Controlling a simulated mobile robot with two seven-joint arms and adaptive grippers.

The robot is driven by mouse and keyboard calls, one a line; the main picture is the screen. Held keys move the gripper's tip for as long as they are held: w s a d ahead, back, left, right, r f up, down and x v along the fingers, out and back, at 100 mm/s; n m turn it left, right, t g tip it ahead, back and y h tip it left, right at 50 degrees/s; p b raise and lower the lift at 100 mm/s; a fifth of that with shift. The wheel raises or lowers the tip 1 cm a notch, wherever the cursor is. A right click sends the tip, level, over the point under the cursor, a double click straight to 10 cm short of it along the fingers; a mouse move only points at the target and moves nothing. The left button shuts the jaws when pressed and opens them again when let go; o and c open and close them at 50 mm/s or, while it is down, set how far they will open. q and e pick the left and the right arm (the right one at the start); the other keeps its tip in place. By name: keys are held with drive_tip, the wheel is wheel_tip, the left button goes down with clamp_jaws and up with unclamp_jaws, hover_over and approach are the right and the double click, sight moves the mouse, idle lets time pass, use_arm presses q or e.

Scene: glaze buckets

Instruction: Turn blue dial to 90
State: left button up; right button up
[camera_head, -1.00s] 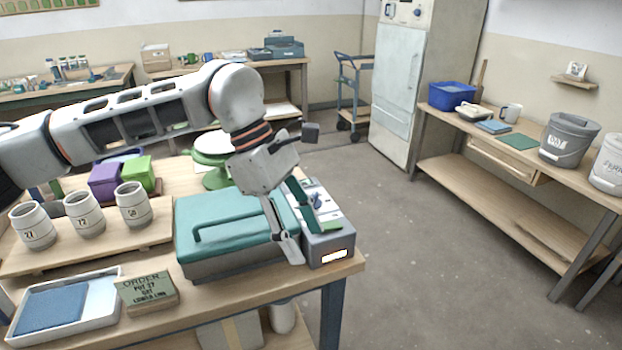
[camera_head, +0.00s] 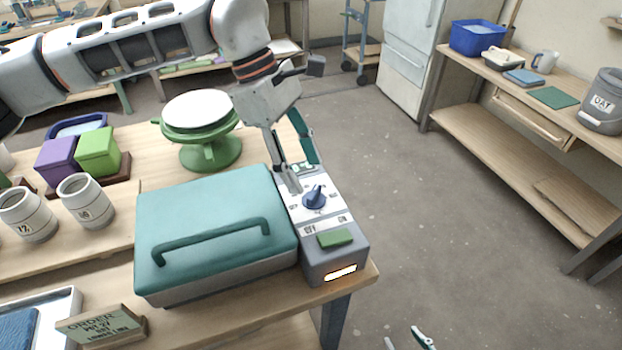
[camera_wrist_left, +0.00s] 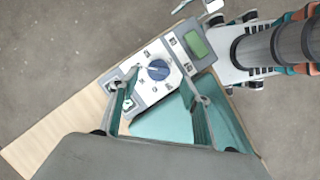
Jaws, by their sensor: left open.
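The blue dial (camera_head: 314,199) sits on the white panel of a grey control box (camera_head: 330,262). Its raised grip points away from me and slightly right. The markings around it are too small to read surely. My left gripper (camera_head: 300,172) is open and empty, pointing down just behind the dial. In the left wrist view, the dial (camera_wrist_left: 158,69) shows between the two spread fingers (camera_wrist_left: 163,82), with no visible contact. My right gripper (camera_head: 407,340) shows only its fingertips at the bottom edge, apart and empty.
A teal lidded box (camera_head: 215,225) with a handle adjoins the control box on the left. A green button or display (camera_head: 335,238) lies in front of the dial. A green turntable (camera_head: 205,150) stands behind, and an order sign (camera_head: 100,328) at front left. Floor is clear right of the table.

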sight(313, 191)
use_arm(q)
drive_tip(key=x, duration=0.5)
drive_tip(key=shift+w, duration=0.1)
drive_tip(key=c, duration=1.1)
